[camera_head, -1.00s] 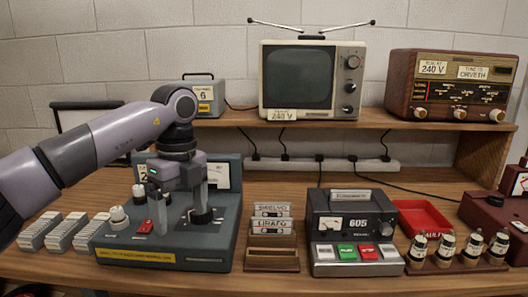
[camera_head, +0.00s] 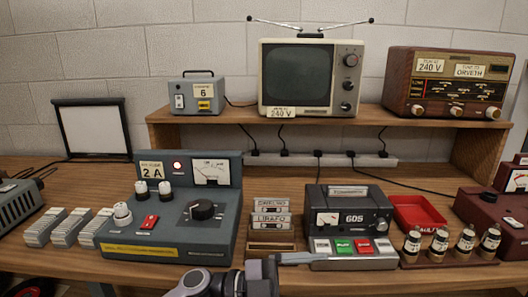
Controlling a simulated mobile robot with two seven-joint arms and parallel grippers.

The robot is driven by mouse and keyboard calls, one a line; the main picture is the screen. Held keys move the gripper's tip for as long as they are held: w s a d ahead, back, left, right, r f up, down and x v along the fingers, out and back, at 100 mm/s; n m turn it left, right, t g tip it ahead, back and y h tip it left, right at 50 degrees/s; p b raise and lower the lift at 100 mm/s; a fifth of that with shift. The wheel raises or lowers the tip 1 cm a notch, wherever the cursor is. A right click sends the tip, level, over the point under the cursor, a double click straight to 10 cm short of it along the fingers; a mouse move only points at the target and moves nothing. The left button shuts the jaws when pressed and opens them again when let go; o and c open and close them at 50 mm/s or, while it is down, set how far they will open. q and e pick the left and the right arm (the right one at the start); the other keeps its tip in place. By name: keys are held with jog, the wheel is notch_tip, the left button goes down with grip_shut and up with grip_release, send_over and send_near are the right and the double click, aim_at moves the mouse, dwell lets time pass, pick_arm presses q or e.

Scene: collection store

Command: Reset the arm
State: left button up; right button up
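My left arm comes in at the bottom edge, and its gripper (camera_head: 300,258) points right, in front of the cassette rack and the tape deck. Its fingers show as a thin grey shape, and their gap cannot be made out. I see nothing held in it. My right gripper is out of view. The blue-grey control unit (camera_head: 218,229) stands left of the gripper, clear of it.
A cassette rack (camera_head: 271,246) and tape deck (camera_head: 335,225) stand behind the gripper. A red tray (camera_head: 418,213) and several small bottles (camera_head: 438,246) are to the right. A television (camera_head: 328,76), radio (camera_head: 448,83) and grey box (camera_head: 195,96) stand on the shelf.

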pick_arm(q)
jog(key=w+a+f+n+t+y+p, duration=0.1)
jog(key=a+f+n+t+y, duration=0.45)
jog(key=a+n+t, duration=0.35)
jog(key=w+a+f+n+t+y, duration=0.1)
jog(key=a+f+n+t+y, duration=0.45)
jog(key=n+t, duration=0.5)
jog(key=s+a+f+n+g+y+p, duration=0.1)
jog(key=s+a+f+n+g+y, duration=0.4)
jog(key=s+a+f, duration=0.8)
notch_tip(320, 180, down, 3)
jog(key=s+g+y, duration=0.1)
jog(key=s+g, duration=0.1)
jog(key=shift+s+a+r+y, duration=0.2)
jog(key=shift+s+y, duration=0.1)
jog(key=shift+s, duration=0.1)
